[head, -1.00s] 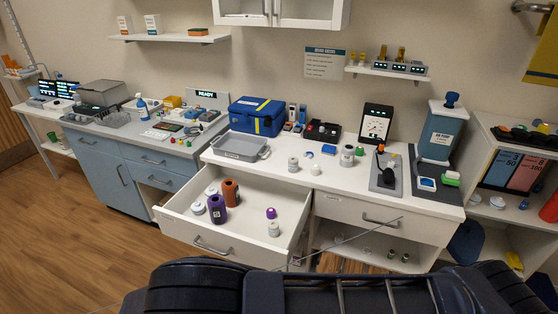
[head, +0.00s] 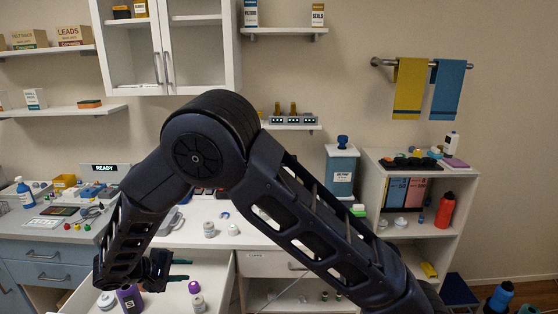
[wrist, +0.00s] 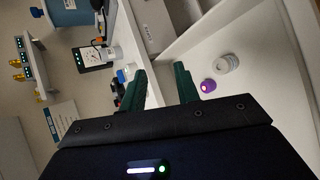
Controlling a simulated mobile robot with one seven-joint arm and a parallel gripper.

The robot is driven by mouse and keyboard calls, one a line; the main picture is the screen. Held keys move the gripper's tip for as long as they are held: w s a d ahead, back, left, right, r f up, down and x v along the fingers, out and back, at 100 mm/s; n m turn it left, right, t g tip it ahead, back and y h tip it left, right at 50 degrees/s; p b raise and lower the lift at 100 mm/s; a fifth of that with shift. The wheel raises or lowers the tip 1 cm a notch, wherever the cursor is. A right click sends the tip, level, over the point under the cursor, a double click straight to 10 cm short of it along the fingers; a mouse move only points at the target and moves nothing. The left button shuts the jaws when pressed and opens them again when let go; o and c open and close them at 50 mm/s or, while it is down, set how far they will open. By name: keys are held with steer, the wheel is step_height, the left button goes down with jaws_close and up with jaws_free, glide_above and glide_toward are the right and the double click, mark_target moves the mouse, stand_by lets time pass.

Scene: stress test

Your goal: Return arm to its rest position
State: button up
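My arm is bent, with its elbow high in the middle of the head view and its forearm hanging down to the left. My gripper (head: 184,270) points right, above or at the open drawer (head: 222,294); its exact height is hard to tell. In the wrist view my gripper (wrist: 160,78) has its two green fingers apart with nothing between them. A purple-capped vial (wrist: 208,86) and a white jar (wrist: 227,63) are beyond the right finger and apart from it.
A purple container (head: 130,298) and a white-grey jar (head: 106,301) are in the drawer. Small jars (head: 209,229) stand on the counter behind. A wall cabinet (head: 198,60) hangs above my elbow. A shelf unit (head: 408,240) with a red bottle (head: 445,211) stands right.

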steer(key=w+d+r+m+g+y, duration=0.1)
steer(key=w+d+r+m+g, duration=0.1)
steer(key=w+d+r, duration=0.6)
steer(key=w+d+r+m+g+y, duration=0.1)
steer(key=w+d+r+m+g, duration=0.2)
steer(key=d, duration=0.9)
steer(key=w+d+r+m+g+y, duration=0.1)
steer(key=w+d+r+g, duration=0.1)
steer(key=w+d+r, duration=0.6)
steer(key=s+d+r+m+y, duration=0.1)
steer(key=s+d+r+y, duration=0.15)
steer(key=d, duration=0.55)
steer(key=s+d+r+m+y, duration=0.1)
steer(key=s+d+r+m, duration=0.2)
steer(key=d, duration=0.6)
steer(key=s+d+r+m+t+y, duration=0.1)
steer(key=s+d+r+m+t, duration=0.1)
steer(key=s+d, duration=1)
steer(key=shift+s+d+m+t, duration=0.25)
steer(key=shift+d+t, duration=0.2)
steer(key=shift+t, duration=0.35)
